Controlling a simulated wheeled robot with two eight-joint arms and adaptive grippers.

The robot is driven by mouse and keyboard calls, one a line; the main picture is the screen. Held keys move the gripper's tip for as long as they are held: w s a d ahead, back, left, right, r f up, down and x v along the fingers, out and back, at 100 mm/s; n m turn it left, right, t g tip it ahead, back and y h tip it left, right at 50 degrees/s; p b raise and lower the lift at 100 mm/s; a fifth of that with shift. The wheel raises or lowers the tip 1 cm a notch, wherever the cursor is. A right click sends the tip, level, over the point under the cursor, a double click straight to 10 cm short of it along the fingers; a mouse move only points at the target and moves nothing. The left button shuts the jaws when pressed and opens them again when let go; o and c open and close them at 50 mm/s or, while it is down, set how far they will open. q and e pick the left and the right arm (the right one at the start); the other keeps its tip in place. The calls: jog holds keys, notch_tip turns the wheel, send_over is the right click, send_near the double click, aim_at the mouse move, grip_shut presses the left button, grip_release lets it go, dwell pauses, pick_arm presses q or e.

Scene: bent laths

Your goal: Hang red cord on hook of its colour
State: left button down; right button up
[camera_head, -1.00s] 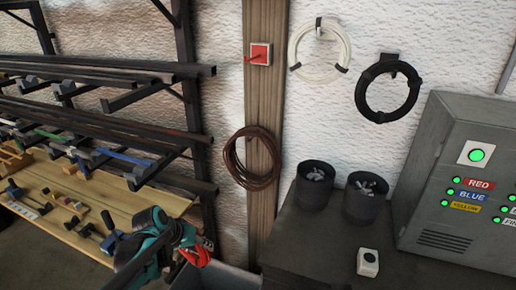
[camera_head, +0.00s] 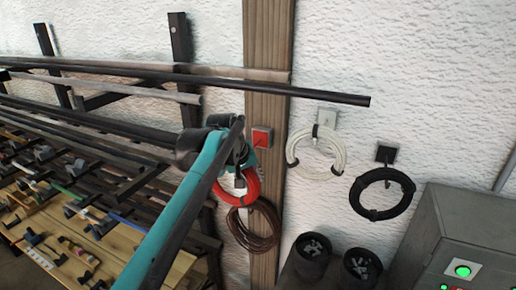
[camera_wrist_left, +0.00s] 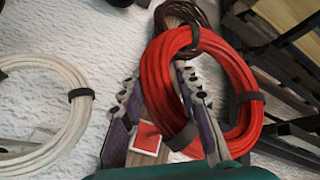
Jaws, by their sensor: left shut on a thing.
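The red cord (camera_head: 238,188) is a coil with dark ties, held off the wall by my left gripper (camera_head: 240,170). In the left wrist view, the red cord (camera_wrist_left: 162,72) hangs at the fingers of my left gripper (camera_wrist_left: 157,85), which is shut on it. The red hook (camera_head: 262,137) is on a small red and white plate on the wooden post, just right of the gripper and above the coil. The plate also shows in the wrist view (camera_wrist_left: 147,137), beyond the fingers; the hook's peg is hard to make out there. My right gripper is out of view.
A brown coil (camera_head: 255,228) hangs lower on the post (camera_head: 267,60). A white coil (camera_head: 316,152) and a black coil (camera_head: 382,193) hang to the right. Long dark bars on a rack (camera_head: 180,45) reach across behind my left arm. Two dark pots (camera_head: 312,258) stand below.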

pick_arm(q)
jog(key=r, duration=0.2)
jog(key=d+r, duration=0.1)
jog(key=shift+w+p, duration=0.3)
jog(key=shift+w, duration=0.25)
jog(key=w+d+f+p, duration=0.1)
jog(key=w+d+f, duration=0.2)
jog(key=w, duration=0.6)
jog(key=shift+w+d+f+p, duration=0.2)
jog(key=shift+w+d+p, duration=0.2)
jog(key=shift+d, duration=0.2)
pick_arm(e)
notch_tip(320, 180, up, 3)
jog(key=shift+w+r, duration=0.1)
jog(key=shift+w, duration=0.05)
pick_arm(q)
jog(key=shift+s+f, duration=0.1)
dwell(0.4)
